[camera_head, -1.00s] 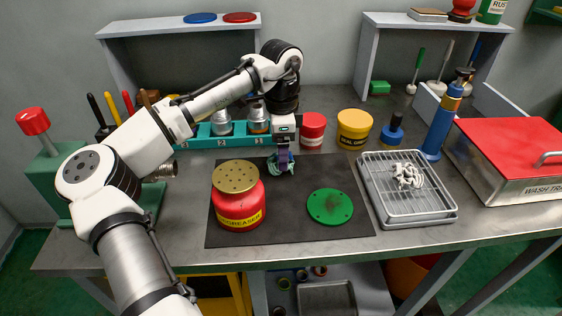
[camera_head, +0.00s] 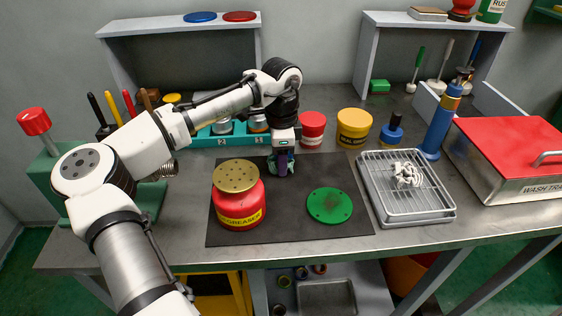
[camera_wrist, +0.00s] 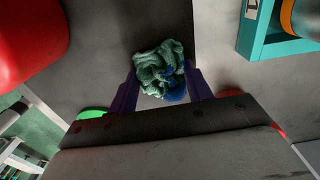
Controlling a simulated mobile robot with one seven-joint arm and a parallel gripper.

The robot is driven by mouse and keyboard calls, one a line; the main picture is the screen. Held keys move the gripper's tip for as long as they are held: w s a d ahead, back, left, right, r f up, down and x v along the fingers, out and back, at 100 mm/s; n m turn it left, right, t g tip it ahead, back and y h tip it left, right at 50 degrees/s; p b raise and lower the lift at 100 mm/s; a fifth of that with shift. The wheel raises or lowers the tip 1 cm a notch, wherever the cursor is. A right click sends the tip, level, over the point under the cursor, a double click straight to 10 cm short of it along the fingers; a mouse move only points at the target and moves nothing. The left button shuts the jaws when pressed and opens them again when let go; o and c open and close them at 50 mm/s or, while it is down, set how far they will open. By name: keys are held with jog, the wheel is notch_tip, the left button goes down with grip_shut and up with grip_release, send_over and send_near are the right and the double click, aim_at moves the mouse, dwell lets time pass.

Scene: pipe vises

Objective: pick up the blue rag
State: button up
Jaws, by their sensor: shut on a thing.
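The rag is a crumpled cloth, teal-green with a dark blue patch. It shows between my fingers in the wrist view (camera_wrist: 158,66) and at the back of the black mat in the head view (camera_head: 272,166). My gripper (camera_head: 283,171) points down over it, and its purple fingers are shut on the cloth, one on each side, in the wrist view (camera_wrist: 160,88). The fingers hide part of the rag in the head view. I cannot tell whether it is clear of the mat.
A red degreaser can (camera_head: 238,207) stands left on the black mat (camera_head: 290,222), with a green disc (camera_head: 330,205) to the right. A teal rack (camera_head: 205,140) is close behind my gripper. A red-lidded jar (camera_head: 312,130) and a wire tray (camera_head: 415,203) are to the right.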

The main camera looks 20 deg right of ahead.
jog(key=shift+c, duration=0.6)
jog(key=shift+r, duration=0.1)
jog(key=shift+r, duration=0.6)
notch_tip(320, 180, up, 19)
jog(key=shift+f, duration=0.2)
jog(key=o, duration=0.4)
jog(key=shift+c, duration=1.2)
jog(key=shift+a, duration=0.1)
